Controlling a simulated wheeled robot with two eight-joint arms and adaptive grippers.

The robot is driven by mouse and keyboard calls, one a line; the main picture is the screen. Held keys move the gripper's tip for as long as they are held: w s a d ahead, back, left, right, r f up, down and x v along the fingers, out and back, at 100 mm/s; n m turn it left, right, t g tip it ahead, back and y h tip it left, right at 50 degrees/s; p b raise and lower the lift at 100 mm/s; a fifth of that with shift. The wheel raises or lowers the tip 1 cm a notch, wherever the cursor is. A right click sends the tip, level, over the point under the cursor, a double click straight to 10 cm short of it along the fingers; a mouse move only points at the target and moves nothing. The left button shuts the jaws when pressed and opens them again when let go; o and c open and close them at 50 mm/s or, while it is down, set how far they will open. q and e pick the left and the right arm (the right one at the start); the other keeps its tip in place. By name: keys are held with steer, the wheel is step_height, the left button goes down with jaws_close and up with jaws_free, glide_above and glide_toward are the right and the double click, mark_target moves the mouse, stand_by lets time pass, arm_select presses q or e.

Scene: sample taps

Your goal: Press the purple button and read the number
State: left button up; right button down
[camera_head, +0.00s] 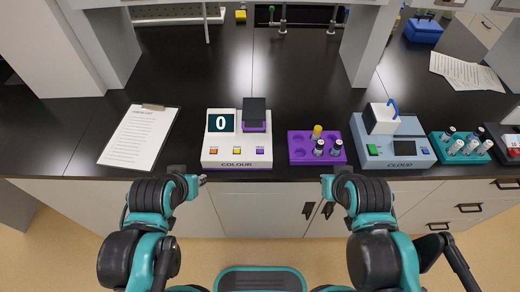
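The white colour meter (222,160), labelled COLOUR, stands near the front edge of the black bench. Its dark display (221,123) reads 0. Along its front are an orange button (213,151), a yellow button (236,151) and the purple button (260,151) at the right. A dark-lidded purple block (254,114) is at its back right. My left gripper (202,180) is in front of and left of the meter, by the bench edge, touching no button. My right gripper (325,180) is in front of the purple rack. Both are too small to tell open from shut.
A purple rack (297,155) with several vials stands right of the meter. Beyond it are a blue-grey CLOUD device (405,155) and a teal vial rack (442,150). A clipboard (140,135) lies at left. Bench behind the meter is clear; taps (283,25) are at the back.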

stand_by(0.9)
step_height(320, 180, up, 6)
steer(key=n+t+h+p, duration=0.1)
steer(key=n+h+p, duration=0.3)
steer(key=n+p, duration=1.3)
glide_above(259, 153)
steer(key=b, duration=0.5)
steer(key=n, duration=0.5)
steer(key=shift+f, duration=0.2)
steer(key=shift+f, duration=0.15)
step_height(259, 153, down, 8)
steer(key=b, duration=0.6)
steer(key=shift+f+b, duration=0.3)
steer(key=shift+b, duration=0.2)
